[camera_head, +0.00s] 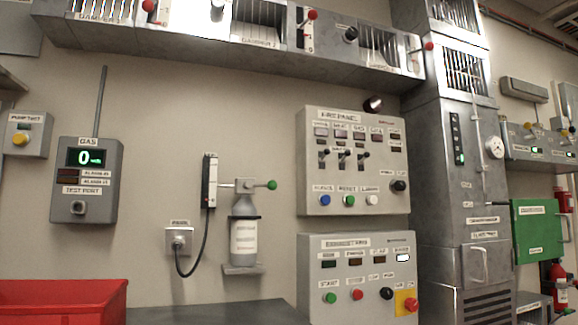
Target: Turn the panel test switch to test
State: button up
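The upper grey panel (384,206), whose title seems to read "FIRE PANEL", hangs on the wall right of centre. A black rotary knob (398,186) sits at its lower right; its small label and pointer direction are too small to read, so I cannot tell its position or whether it is the test switch. Three black toggles (344,158) sit in a row above a blue button (324,200), a green button (351,200) and a white button (372,199). The panel's small indicator windows look dark. My gripper is not in view.
Below is a fan panel (310,275) with another black knob (387,293) and a red stop button (411,303). A gas cylinder (244,238) with a green-tipped lever stands left. A metal cabinet (450,190) stands right; ducting runs above. A red bin (60,300) is lower left.

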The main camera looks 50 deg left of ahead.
aim_at(400, 185)
jog(key=u, duration=1.6)
jog(key=i+l+z, duration=0.2)
jog(key=i, duration=0.3)
